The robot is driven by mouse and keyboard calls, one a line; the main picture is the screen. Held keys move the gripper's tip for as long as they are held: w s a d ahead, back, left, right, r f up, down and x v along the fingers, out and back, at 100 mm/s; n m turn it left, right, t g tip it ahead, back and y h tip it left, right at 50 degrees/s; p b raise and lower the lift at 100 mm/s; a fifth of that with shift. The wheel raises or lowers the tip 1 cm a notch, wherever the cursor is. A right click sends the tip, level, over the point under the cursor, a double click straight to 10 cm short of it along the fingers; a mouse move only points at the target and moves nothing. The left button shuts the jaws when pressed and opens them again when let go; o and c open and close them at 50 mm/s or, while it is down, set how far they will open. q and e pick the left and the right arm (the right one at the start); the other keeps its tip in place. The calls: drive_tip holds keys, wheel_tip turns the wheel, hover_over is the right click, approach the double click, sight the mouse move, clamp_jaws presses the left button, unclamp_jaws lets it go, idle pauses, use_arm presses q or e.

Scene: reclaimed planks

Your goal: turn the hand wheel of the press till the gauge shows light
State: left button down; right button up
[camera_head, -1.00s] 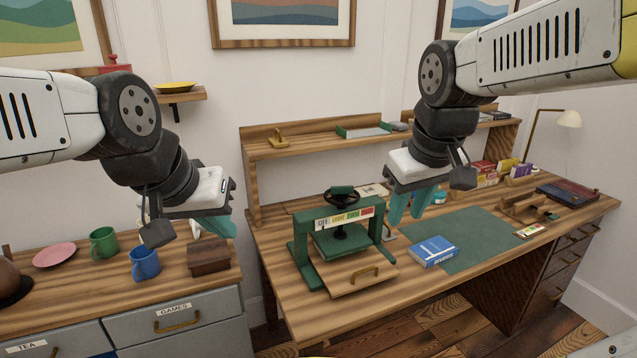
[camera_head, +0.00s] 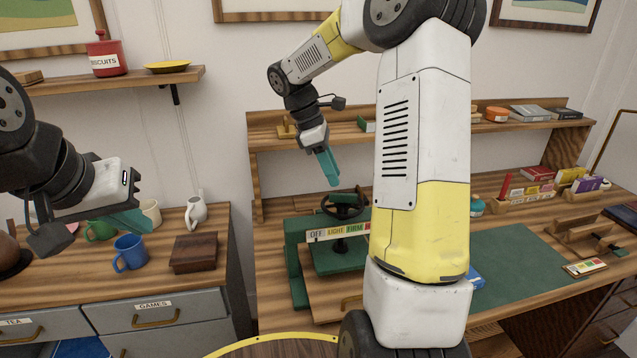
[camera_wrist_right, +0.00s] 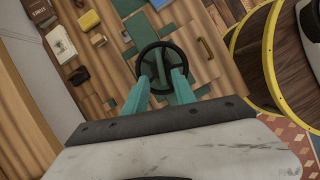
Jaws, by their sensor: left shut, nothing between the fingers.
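The green press (camera_head: 297,262) stands on the desk, partly hidden by my right arm. Its dark hand wheel (camera_head: 344,207) sits on top and shows from above in the right wrist view (camera_wrist_right: 163,47). The gauge strip (camera_head: 336,233) reads OFF, LIGHT, FIRM in front; its right end is hidden, and I cannot make out what it indicates. My right gripper (camera_head: 332,181) is above the wheel, pointing down, apart from it as far as I can tell. In the right wrist view its teal fingers are spread with the wheel beyond their tips. My left gripper (camera_head: 138,222) is shut and empty over the left cabinet.
Below my left gripper stand a blue mug (camera_head: 130,252), a green mug (camera_head: 100,230) and a wooden box (camera_head: 194,252). A shelf (camera_head: 285,145) runs behind the press. A green mat (camera_head: 520,265) lies to its right, with a book (camera_head: 477,281) mostly hidden by my arm.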

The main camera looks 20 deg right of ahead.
sight(342, 194)
drive_tip(key=x, duration=0.6)
drive_tip(key=shift+s, duration=0.1)
clamp_jaws()
